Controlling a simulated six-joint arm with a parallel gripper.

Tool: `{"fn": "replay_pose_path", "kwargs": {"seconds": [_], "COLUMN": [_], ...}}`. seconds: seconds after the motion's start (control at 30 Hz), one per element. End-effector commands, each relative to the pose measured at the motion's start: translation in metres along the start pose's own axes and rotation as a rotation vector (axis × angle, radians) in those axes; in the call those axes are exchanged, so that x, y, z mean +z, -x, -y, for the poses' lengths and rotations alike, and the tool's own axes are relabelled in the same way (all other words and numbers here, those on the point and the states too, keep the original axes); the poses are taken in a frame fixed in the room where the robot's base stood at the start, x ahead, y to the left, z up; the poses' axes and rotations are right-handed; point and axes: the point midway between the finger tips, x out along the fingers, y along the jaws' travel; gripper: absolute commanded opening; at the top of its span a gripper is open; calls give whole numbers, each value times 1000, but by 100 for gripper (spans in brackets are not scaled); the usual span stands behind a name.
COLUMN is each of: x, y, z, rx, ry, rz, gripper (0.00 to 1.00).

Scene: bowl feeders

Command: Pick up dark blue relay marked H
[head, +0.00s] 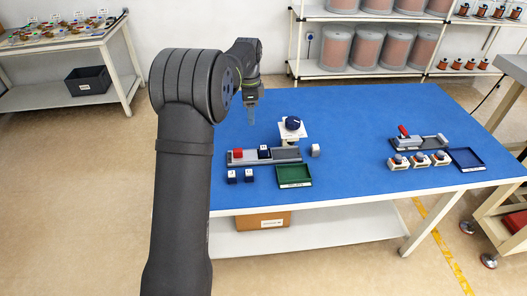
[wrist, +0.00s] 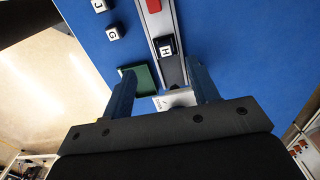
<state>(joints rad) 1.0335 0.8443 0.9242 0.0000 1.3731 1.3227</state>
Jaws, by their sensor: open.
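The dark blue relay marked H (wrist: 166,50) sits in the grey rail (wrist: 157,21), with its white label facing up. In the head view the relay (head: 264,153) shows in the middle of the rail, right of a red block (head: 238,154). My gripper (wrist: 160,82) is open and empty. In the wrist view its two fingers spread to either side below the relay, apart from it. In the head view my gripper (head: 251,112) hangs above the blue table, behind and left of the rail.
Two dark blocks, marked J (wrist: 99,5) and G (wrist: 114,33), stand beside the rail. A green tray (head: 294,174) lies in front. A white stand with a dark knob (head: 293,124) rises behind the rail. A second rail (head: 418,142) and a blue tray (head: 466,158) are at right.

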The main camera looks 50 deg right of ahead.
Motion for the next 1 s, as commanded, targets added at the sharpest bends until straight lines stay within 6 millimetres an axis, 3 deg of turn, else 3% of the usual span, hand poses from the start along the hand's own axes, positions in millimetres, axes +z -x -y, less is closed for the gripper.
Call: {"fn": "replay_pose_path", "kwargs": {"seconds": [0.2, 0.5, 0.67, 1.0], "x": [3, 19, 18, -8], "y": [-1, -6, -10, -74], "z": [0, -1, 0, 0], "rx": [5, 13, 2, 3], "ry": [1, 0, 1, 0], "rz": [-23, -323, -393, -393], "gripper": [55, 55, 55, 55]}}
